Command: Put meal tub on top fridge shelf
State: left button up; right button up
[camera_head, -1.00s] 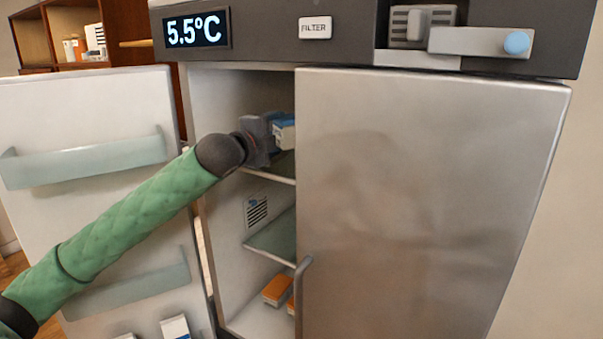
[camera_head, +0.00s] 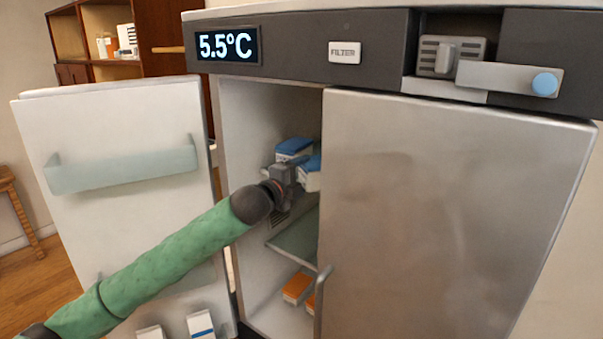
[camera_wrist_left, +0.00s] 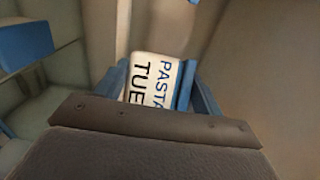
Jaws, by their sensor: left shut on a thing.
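My left gripper (camera_head: 290,174) is shut on a white meal tub (camera_head: 312,180) with a blue lid, inside the left opening of the fridge. In the left wrist view the held tub (camera_wrist_left: 152,78) shows the words PASTA and TUE, the latter cut off, between the fingers. Another blue-lidded white tub (camera_head: 293,150) stands farther in, behind and above the held one. The top shelf is mostly hidden by my gripper and the tubs; I cannot tell whether the held tub touches it. My right gripper is out of view.
The left fridge door (camera_head: 120,130) stands open; the right door (camera_head: 450,210) is shut and borders the opening. A lower glass shelf (camera_head: 297,238) looks bare. Orange-topped tubs (camera_head: 297,288) sit on the fridge floor. White cartons (camera_head: 200,325) sit in the open door.

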pick_arm(q)
jog(key=shift+s+f, duration=0.1)
jog(key=shift+f, duration=0.1)
jog(key=shift+f, duration=0.2)
jog(key=o, duration=1.3)
jog(key=shift+r, duration=0.1)
